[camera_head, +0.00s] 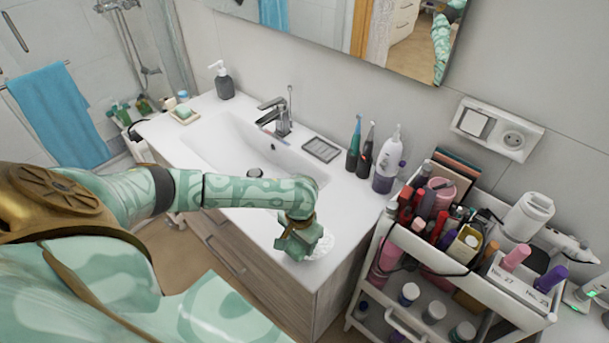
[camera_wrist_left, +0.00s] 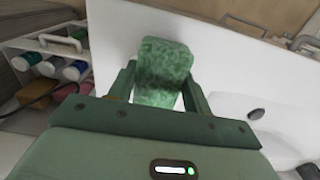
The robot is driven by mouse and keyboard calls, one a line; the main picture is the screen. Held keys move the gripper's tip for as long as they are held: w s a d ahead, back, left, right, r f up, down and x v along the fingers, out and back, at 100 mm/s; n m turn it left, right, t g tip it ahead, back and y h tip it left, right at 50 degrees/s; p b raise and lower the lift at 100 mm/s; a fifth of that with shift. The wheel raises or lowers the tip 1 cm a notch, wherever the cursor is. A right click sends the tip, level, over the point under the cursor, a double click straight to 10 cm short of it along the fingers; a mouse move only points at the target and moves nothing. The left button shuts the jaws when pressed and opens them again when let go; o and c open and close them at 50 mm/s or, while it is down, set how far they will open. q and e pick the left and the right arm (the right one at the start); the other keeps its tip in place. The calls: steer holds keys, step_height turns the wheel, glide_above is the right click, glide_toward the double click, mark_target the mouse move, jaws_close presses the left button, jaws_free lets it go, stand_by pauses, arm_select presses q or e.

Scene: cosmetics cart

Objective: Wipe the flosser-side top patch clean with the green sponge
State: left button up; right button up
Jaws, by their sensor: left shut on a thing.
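The green sponge (camera_wrist_left: 165,62) shows in the left wrist view as a speckled green block between the two fingers. My left gripper (camera_wrist_left: 160,88) is shut on it. In the head view my left gripper (camera_head: 302,240) points down at the front right part of the white counter top. It hides most of the sponge there. A pale, whitish patch (camera_head: 322,248) shows on the counter beside and partly under the gripper. The white flosser (camera_head: 387,165) stands behind, near the wall. I cannot tell whether the sponge touches the counter. My right gripper is not in view.
A loaded cosmetics cart (camera_head: 437,247) stands right of the counter. Two dark electric toothbrushes (camera_head: 360,152) stand beside the flosser. The sink basin (camera_head: 235,135) lies left, with a faucet (camera_head: 277,118) and a grey soap tray (camera_head: 321,150) behind. Counter between patch and flosser is clear.

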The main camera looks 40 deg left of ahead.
arm_select(q)
steer(key=shift+f, duration=0.15)
stand_by(0.6)
steer(key=shift+f, duration=0.65)
stand_by(0.4)
